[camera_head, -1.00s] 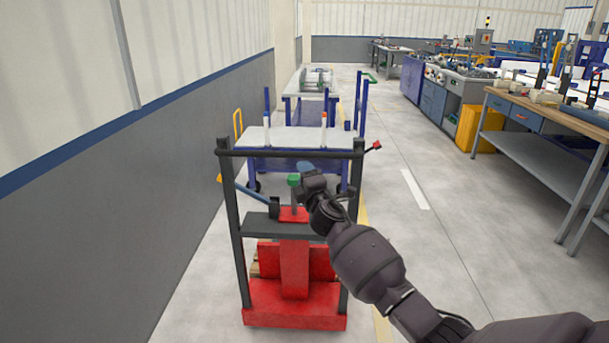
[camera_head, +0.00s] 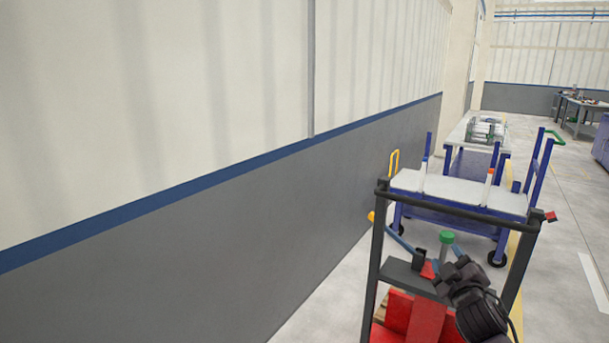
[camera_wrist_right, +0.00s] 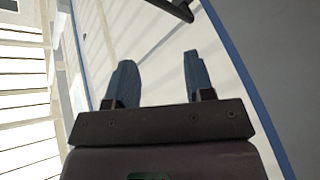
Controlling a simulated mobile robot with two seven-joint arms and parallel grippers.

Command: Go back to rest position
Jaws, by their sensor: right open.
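My right gripper shows at the lower right of the head view, above the red and black cart (camera_head: 427,325). Its two blue fingers (camera_wrist_right: 160,78) stand apart in the right wrist view, with nothing between them. In the head view the dark wrist of my right arm (camera_head: 478,305) covers part of the cart. A green-topped post (camera_head: 446,238) stands close to the gripper; I cannot tell whether they touch. My left gripper is not in view.
The black cart handle (camera_head: 450,206) rises around the gripper area. A blue trolley (camera_head: 460,190) stands behind it. A grey and white wall (camera_head: 230,245) fills the left. Open floor (camera_head: 570,250) lies at the right.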

